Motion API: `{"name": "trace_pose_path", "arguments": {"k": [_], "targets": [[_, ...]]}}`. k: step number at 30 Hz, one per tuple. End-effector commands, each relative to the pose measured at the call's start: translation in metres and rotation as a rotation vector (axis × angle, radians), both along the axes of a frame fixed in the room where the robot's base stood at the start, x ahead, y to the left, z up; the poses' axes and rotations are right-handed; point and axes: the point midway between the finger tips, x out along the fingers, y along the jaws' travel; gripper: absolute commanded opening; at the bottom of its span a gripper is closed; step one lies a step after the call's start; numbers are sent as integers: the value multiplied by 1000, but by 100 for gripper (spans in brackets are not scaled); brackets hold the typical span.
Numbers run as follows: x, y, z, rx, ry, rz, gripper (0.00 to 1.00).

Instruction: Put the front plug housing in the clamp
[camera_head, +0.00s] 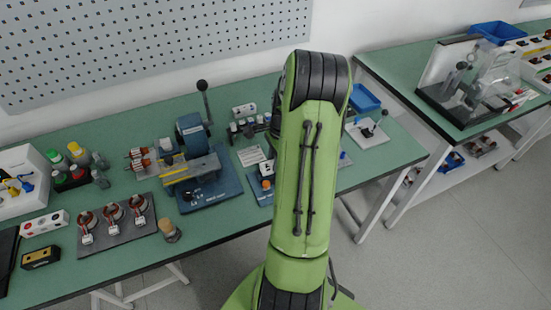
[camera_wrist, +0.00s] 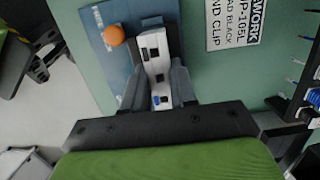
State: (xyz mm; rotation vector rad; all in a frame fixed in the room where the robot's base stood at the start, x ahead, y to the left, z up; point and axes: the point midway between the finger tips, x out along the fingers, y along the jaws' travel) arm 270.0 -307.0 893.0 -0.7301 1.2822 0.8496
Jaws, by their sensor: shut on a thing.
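My gripper (camera_wrist: 156,84) is shut on a long white plug housing with dark slots (camera_wrist: 158,72) and a small blue part near its lower end. The clamp is a blue base plate (camera_wrist: 108,32) with an orange knob (camera_wrist: 114,35) and a dark grey block (camera_wrist: 172,42). The housing's far end lies over the clamp, beside the grey block; I cannot tell whether it touches or is seated.
A white label (camera_wrist: 232,20) lies right of the clamp on the green bench (camera_head: 228,225). A blue press fixture (camera_head: 210,192) stands to the left, and a small lever fixture (camera_head: 368,132) to the right. A dark rack (camera_wrist: 300,105) shows at the wrist view's right edge.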

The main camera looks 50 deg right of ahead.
Motion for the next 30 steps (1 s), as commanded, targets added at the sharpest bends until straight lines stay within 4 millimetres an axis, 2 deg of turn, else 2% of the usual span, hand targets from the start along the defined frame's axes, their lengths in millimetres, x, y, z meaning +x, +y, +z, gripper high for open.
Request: {"name": "trace_pose_path", "arguments": {"k": [30], "targets": [[0, 0, -4, 0, 0, 0, 0]]}}
